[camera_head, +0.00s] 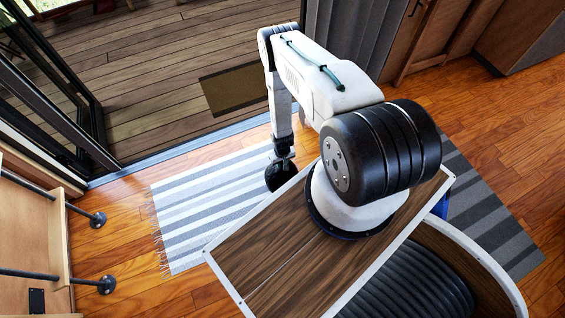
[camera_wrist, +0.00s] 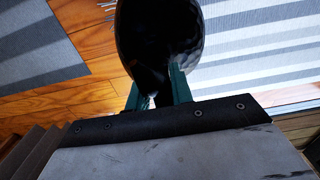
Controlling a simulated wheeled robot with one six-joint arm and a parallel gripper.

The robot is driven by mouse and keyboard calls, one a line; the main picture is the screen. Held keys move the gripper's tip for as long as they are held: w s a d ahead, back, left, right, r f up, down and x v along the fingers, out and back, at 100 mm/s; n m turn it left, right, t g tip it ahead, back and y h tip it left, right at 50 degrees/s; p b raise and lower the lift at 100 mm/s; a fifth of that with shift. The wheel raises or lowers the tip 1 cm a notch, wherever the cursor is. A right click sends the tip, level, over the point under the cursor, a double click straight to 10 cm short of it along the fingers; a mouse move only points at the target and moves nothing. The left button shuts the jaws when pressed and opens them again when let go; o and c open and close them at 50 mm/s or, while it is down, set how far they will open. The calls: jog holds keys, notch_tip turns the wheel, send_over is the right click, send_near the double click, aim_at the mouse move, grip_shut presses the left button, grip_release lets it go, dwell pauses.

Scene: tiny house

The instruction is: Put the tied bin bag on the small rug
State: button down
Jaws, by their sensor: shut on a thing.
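The tied bin bag (camera_head: 279,177) is a dark, glossy bundle, partly hidden by my arm and wooden top in the head view. It hangs from my gripper (camera_head: 283,152) over the right part of a white-and-grey striped rug (camera_head: 200,222) with a fringed left edge. In the wrist view the bag (camera_wrist: 158,35) fills the top centre, between and beyond the green fingers of my gripper (camera_wrist: 158,90), which are shut on it. Whether the bag touches the rug cannot be told. The striped rug also shows in the wrist view (camera_wrist: 255,60).
A darker grey striped rug (camera_head: 485,215) lies at the right. A brown doormat (camera_head: 234,88) lies on the deck beyond the door sill. Black pipe legs (camera_head: 98,219) stand at the left. Bare wood floor (camera_head: 110,250) surrounds the light rug.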

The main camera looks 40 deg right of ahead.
jog(key=shift+f, duration=0.1)
jog(key=c, duration=1.2)
grip_release()
jog(key=shift+c, duration=0.2)
